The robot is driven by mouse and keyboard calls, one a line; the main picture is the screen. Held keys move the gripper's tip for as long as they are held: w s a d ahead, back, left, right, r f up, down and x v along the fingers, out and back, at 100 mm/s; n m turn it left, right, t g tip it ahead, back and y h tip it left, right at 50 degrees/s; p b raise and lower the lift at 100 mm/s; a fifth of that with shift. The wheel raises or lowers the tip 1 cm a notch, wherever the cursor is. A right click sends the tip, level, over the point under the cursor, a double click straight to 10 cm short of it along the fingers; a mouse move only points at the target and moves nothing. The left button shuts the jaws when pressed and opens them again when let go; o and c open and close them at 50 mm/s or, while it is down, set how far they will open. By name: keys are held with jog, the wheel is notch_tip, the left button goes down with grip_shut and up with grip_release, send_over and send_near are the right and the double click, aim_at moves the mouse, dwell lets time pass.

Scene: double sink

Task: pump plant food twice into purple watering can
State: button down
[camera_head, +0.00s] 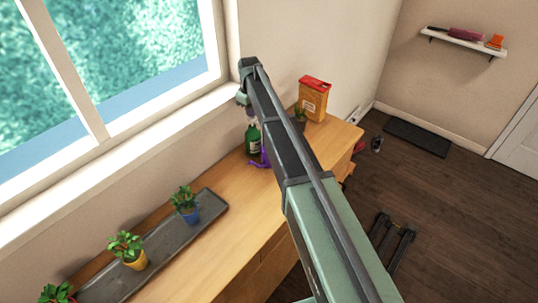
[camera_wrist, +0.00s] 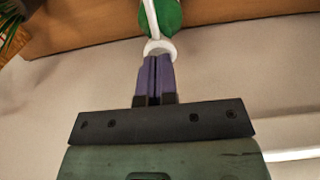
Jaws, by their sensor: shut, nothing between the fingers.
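A green bottle with a pale label (camera_head: 253,138) stands on the wooden counter near the window wall, partly hidden by my arm. The purple watering can (camera_head: 257,160) is beside it, mostly hidden behind the bottle and my arm. In the wrist view the green bottle (camera_wrist: 174,17) is at the top, with its white pump (camera_wrist: 160,47) in front of it. My gripper (camera_wrist: 155,60) is shut and empty, its fingertips at the pump's white top. I cannot tell whether they touch it. The watering can is not clear in the wrist view.
An orange box with a red top (camera_head: 313,100) stands at the counter's far end, near a small plant. A grey tray (camera_head: 165,245) with potted plants lies at the near left. The window (camera_head: 110,60) and wall close off the left side. The counter between tray and bottle is clear.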

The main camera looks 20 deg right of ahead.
jog(key=shift+f+b, duration=1.05)
jog(key=shift+f, duration=0.1)
jog(key=shift+r, duration=0.1)
jog(key=shift+r+p, duration=1.8)
jog(key=shift+p, duration=0.15)
notch_tip(320, 180, up, 6)
jog(key=p, duration=0.6)
